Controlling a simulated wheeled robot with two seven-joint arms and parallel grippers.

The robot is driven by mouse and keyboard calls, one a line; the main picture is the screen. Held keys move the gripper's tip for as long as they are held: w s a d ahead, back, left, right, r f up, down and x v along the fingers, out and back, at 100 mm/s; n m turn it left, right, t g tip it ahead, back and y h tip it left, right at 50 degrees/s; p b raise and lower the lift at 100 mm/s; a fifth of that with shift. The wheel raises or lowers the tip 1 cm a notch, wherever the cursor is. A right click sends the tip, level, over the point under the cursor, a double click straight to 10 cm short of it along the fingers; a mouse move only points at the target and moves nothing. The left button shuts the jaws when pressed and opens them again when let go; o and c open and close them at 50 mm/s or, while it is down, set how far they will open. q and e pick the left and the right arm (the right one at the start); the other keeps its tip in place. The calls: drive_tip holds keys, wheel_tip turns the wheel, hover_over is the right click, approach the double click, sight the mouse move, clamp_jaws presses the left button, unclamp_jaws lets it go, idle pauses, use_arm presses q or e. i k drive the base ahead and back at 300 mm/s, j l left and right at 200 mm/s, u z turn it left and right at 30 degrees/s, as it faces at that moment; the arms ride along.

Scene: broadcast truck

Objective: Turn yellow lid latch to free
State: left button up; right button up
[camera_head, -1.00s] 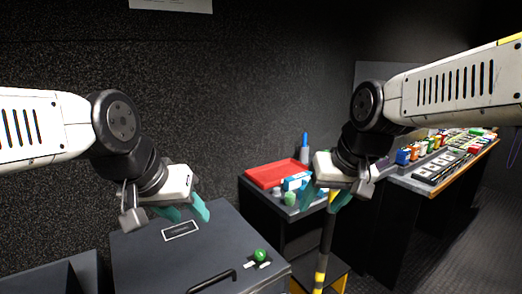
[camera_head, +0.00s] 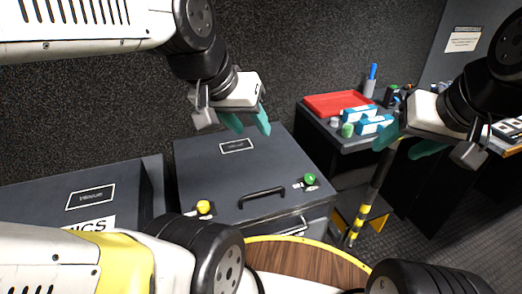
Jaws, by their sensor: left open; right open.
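The yellow lid latch (camera_head: 204,207) is a small yellow knob at the front left of a dark grey case lid (camera_head: 215,170). A green latch knob (camera_head: 310,179) sits at the lid's front right, with a pale mark beside it. A black handle (camera_head: 262,196) lies between the two knobs. My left gripper (camera_head: 248,124) is open and empty above the back of the lid, well away from the yellow knob. My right gripper (camera_head: 398,148) is open and empty to the right, near the side table. Neither gripper touches a latch.
A second dark case (camera_head: 85,197) stands at the left. A side table at the right holds a red tray (camera_head: 338,103), blue-and-white boxes (camera_head: 368,121) and a green jar (camera_head: 347,130).

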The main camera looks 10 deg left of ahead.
sight(203, 207)
drive_tip(key=u, duration=1.35)
drive_tip(key=k+j+z, duration=0.1)
drive_tip(key=j, duration=0.3)
drive_tip(key=k+j+z, duration=0.1)
drive_tip(key=j, duration=0.3)
drive_tip(key=k+j+z, duration=0.1)
drive_tip(key=j, duration=0.3)
